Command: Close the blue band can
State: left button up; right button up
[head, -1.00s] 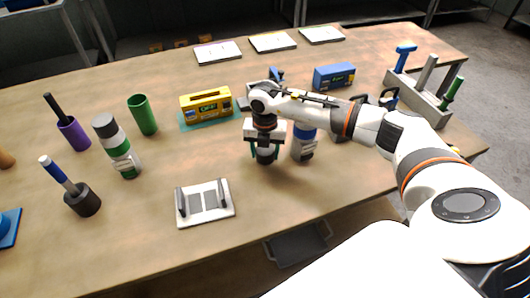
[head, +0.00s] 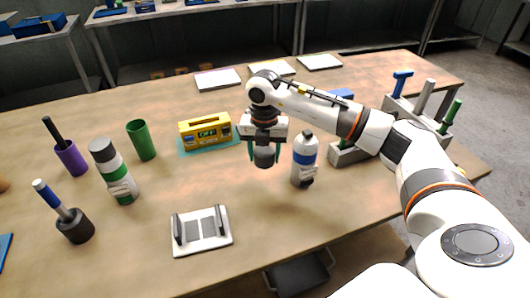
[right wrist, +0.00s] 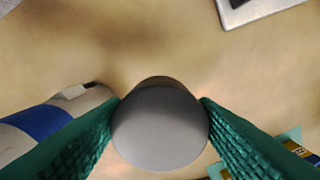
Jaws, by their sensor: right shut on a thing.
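The blue band can (head: 305,163) stands upright on the table, white with a blue band and a grey lower part. It also shows at the left of the right wrist view (right wrist: 38,124). My right gripper (head: 264,152) is just left of the can in the head view, with its fingers pointing down. Its green fingers are shut on a rounded grey cap (right wrist: 160,128), which hangs below the fingertips (head: 265,158) and looks clear of the table. The can's top is uncovered by the cap. My left gripper is not in view.
A green band can (head: 116,183) stands at the left, near a green cup (head: 142,140). A yellow box (head: 205,131) stands behind the gripper to the left. A white fixture plate (head: 201,242) lies in front. A tool rack (head: 350,155) is right of the can.

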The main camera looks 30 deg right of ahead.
jog(key=shift+s+a+n, duration=0.25)
jog(key=shift+a+n, duration=0.25)
jog(key=shift+n, duration=0.7)
jog(key=s+a+m, duration=0.6)
jog(key=s+m, duration=0.1)
jog(key=m, duration=0.8)
jog(key=s+a+m, duration=0.6)
jog(key=s+m, duration=0.1)
jog(key=m, duration=0.8)
jog(key=shift+s+a, duration=0.15)
